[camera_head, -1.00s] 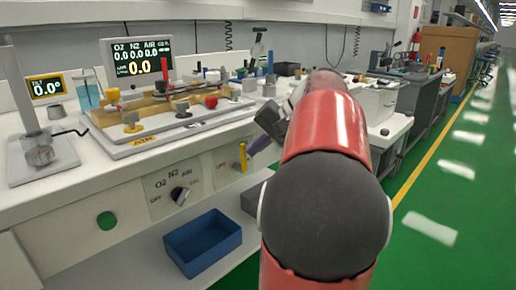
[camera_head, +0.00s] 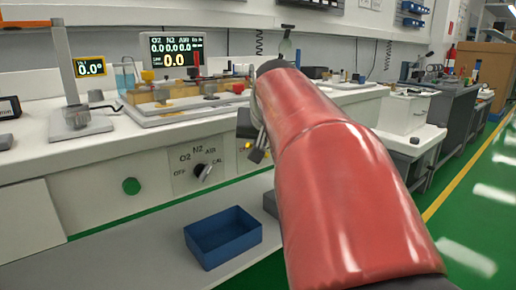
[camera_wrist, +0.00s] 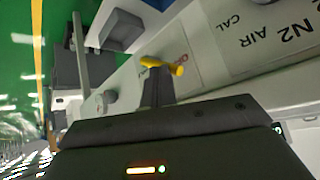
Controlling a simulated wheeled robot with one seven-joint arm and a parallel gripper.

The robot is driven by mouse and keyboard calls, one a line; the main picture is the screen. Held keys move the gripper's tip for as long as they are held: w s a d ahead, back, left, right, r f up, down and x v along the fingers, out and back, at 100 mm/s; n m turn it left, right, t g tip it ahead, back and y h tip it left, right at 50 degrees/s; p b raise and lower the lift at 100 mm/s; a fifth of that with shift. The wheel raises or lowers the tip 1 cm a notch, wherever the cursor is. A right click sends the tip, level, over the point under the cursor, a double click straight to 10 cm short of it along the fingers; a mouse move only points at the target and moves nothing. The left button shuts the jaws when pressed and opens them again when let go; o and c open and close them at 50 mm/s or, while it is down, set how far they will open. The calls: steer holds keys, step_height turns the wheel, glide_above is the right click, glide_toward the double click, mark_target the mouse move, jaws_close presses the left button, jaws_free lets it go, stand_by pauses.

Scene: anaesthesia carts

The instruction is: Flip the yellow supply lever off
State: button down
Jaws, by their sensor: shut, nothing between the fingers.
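The yellow supply lever (camera_wrist: 152,62) is on the white front panel of the cart, beside a small label with red lettering. In the head view only a small yellow part of the lever (camera_head: 248,146) shows, next to my gripper (camera_head: 257,155). In the wrist view my gripper (camera_wrist: 156,82) is shut and empty, its dark fingertips right at the lever. Whether they touch it I cannot tell. My red arm hides the panel to the right of the lever in the head view.
A selector knob (camera_head: 203,172) marked O2, N2, AIR, OFF and CAL is left of the lever. A blue bin (camera_head: 223,238) stands on the shelf below. The display (camera_head: 177,49) stands on the worktop behind.

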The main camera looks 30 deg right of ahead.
steer(key=shift+a+f+b, duration=0.5)
steer(key=shift+a+f, duration=0.2)
steer(key=shift+f, duration=0.2)
steer(key=shift+d+f, duration=0.2)
steer(key=shift+d, duration=0.55)
